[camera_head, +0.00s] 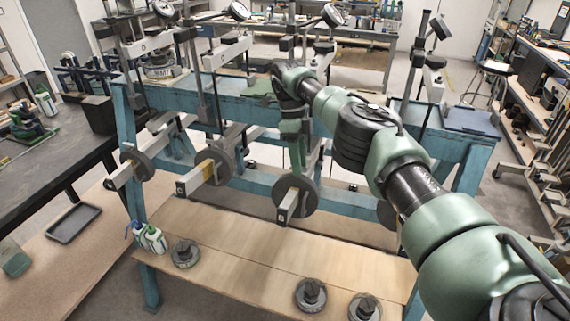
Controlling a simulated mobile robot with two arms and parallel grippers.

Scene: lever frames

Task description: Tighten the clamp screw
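My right arm reaches in from the right over the blue lever frame (233,108). Its wrist bends down, and my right gripper (297,165) points down just above a lever beam (288,204) with a round dark weight (309,196). The fingers are small and partly merge with the frame behind, so I cannot tell whether they are open or touch anything. I cannot pick out the clamp screw; it is too small or hidden by my arm. My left gripper is not in view.
Several other beams with round weights (214,167) stick out to the left. Dial gauges (239,11) stand on posts above. Loose weights (185,254) and small bottles (152,239) stand on the wooden shelf (240,262) below. A dark bench (40,165) is at left.

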